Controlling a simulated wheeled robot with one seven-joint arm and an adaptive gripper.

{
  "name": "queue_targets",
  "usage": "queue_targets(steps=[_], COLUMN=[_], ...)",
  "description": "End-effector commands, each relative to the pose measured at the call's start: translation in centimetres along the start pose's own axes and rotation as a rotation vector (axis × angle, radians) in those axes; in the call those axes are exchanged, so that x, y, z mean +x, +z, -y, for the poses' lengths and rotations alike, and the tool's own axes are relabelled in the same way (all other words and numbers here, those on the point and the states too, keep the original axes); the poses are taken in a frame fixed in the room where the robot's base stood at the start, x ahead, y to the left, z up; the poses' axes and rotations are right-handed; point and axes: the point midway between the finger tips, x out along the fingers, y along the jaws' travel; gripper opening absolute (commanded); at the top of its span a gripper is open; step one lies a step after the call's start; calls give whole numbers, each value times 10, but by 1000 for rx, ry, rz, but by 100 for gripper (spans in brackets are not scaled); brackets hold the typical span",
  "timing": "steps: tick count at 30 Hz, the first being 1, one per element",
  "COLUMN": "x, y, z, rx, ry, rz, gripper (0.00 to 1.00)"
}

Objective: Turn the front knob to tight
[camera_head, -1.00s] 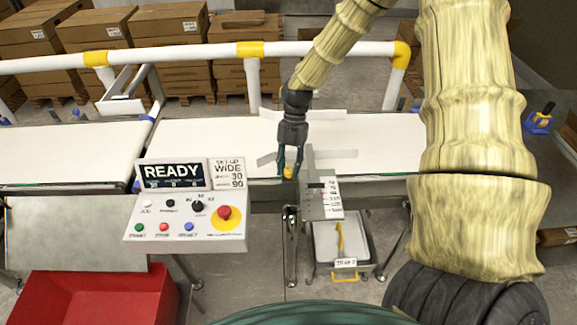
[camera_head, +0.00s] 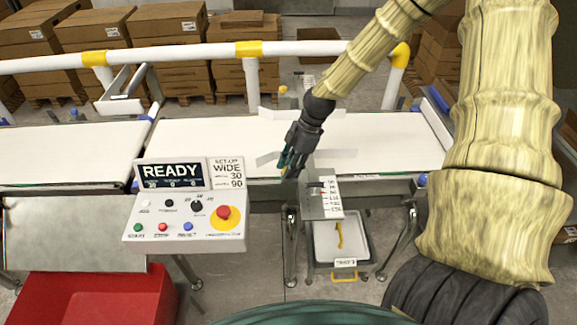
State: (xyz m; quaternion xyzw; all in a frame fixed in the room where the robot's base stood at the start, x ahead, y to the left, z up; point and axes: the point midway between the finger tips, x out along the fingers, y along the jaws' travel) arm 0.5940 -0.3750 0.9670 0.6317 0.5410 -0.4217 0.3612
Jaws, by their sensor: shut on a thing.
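My gripper (camera_head: 290,168) is at the near edge of the white belt, just left of the guide's front end. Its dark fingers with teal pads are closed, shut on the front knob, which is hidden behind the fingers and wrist. A second, yellow knob (camera_head: 283,91) shows at the far side of the belt, away from the gripper. A grey scale plate (camera_head: 323,197) with printed numbers and a small red mark stands right of the gripper. Whether the knob is tight cannot be told.
A control panel (camera_head: 187,222) with a READY display (camera_head: 172,172) and a red emergency button stands left of the gripper. Pale guide rails (camera_head: 335,160) lie on the belt (camera_head: 390,140). A grey tray (camera_head: 322,246) is below. A red bin (camera_head: 90,295) sits lower left.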

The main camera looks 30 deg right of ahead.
Motion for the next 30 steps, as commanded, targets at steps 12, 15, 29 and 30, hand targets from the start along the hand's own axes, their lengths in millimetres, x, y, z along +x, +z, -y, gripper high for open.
queue_targets(steps=[12,15,29,30], x=[0,0,1,1], y=[1,0,-1,-1], z=[2,2,4,4], rx=[363,449,837,866], ry=[154,191,353,364], rz=[3,3,4,4], gripper=[6,6,6,6])
